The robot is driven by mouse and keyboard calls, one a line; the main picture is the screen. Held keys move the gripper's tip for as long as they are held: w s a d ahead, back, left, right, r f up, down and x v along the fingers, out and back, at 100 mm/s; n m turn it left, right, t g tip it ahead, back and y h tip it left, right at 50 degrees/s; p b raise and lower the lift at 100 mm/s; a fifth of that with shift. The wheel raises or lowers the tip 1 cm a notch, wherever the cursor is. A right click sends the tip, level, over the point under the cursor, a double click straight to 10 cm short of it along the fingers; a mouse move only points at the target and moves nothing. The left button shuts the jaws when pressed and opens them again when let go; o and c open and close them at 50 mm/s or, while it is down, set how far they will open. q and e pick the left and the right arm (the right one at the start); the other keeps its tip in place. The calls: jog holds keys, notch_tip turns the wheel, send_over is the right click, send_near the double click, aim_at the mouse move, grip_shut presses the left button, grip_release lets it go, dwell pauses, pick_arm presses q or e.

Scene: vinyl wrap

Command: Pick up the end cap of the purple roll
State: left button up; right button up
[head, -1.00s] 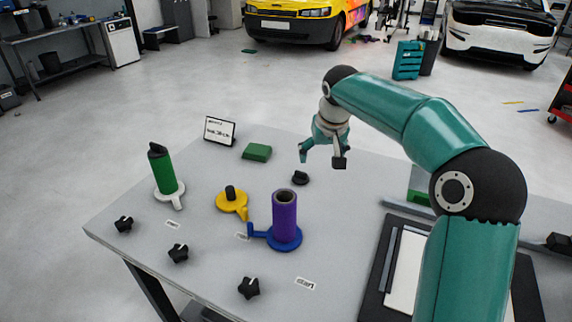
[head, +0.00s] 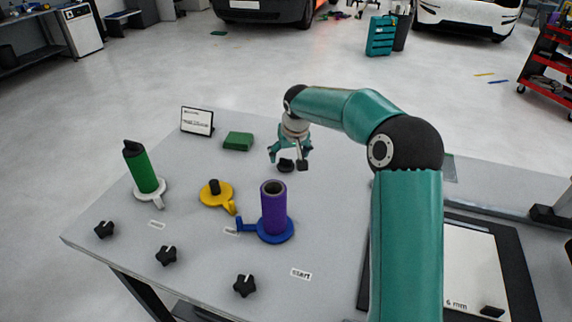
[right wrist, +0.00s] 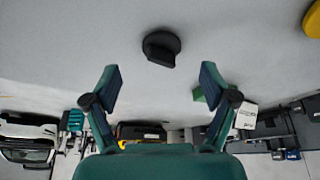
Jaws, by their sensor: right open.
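The purple roll (head: 273,210) stands upright on a blue holder (head: 277,236), its top end open and uncapped. A black end cap (head: 286,166) lies on the table behind it. My right gripper (head: 288,156) is open and empty, close to this cap in the head view. In the right wrist view the cap (right wrist: 161,46) lies beyond the two spread fingertips (right wrist: 161,78), roughly centred between them and apart from both. My left gripper is not in view.
A green roll (head: 142,170) with a black cap stands on a white holder at left. A yellow holder (head: 222,191), green block (head: 238,141) and small sign (head: 197,121) are nearby. Several black knobs (head: 166,256) lie along the front. A dark framed panel (head: 520,275) is at right.

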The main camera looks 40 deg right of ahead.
aim_at(286, 163)
jog(key=shift+p+x, duration=0.6)
jog(key=shift+x, duration=2.15)
jog(key=shift+w, duration=0.15)
jog(key=c, duration=0.9)
